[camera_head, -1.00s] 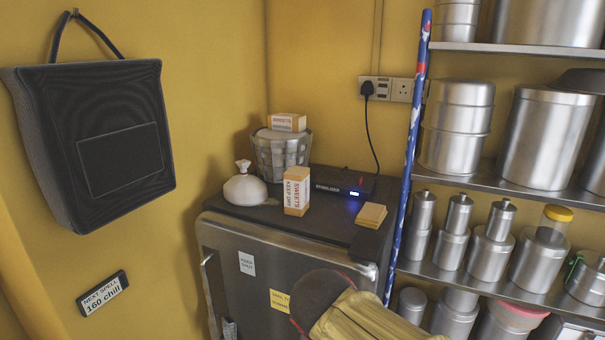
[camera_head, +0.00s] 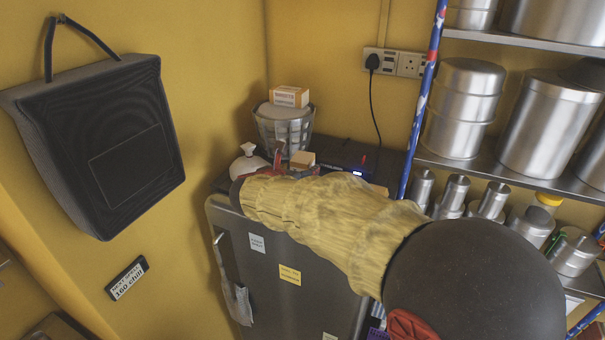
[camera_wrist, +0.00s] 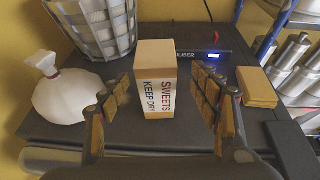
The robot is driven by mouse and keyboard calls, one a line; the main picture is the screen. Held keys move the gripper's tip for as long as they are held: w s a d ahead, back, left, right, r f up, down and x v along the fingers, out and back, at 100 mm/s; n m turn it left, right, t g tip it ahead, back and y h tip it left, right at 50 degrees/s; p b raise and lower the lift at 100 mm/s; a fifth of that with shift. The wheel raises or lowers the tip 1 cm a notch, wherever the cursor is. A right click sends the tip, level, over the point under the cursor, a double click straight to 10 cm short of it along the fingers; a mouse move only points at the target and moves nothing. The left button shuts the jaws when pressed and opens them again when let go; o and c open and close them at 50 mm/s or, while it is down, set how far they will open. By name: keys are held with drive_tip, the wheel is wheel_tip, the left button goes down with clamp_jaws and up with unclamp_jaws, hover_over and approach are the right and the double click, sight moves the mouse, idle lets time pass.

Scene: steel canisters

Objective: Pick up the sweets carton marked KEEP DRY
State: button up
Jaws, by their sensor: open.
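The sweets carton (camera_wrist: 156,78), white with an orange-tan top and the words SWEETS and KEEP DRY, stands upright on the dark fridge top. In the head view only its upper part (camera_head: 303,158) shows above my arm. In the wrist view my gripper (camera_wrist: 161,95) is open, with one padded finger left of the carton and one right of it. Gaps show on both sides, so neither finger seems to touch it. In the head view my arm hides most of the gripper.
A grey basket (camera_wrist: 97,27) with another carton (camera_head: 289,96) on it stands behind left. A white tied bag (camera_wrist: 66,105) is at left. A black box (camera_wrist: 200,62) with a blue light is behind, a yellow pad stack (camera_wrist: 256,86) at right. Shelves of steel canisters (camera_head: 541,120) stand right.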

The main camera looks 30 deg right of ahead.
drive_tip(key=shift+w+p+x, duration=0.2)
drive_tip(key=shift+p+x, duration=0.3)
drive_tip(key=shift+x, duration=2.3)
drive_tip(key=shift+s+a, duration=0.1)
drive_tip(key=shift+a, duration=0.15)
drive_tip(key=shift+c, duration=0.4)
drive_tip(key=shift+c, duration=1.2)
drive_tip(key=c, duration=1.1)
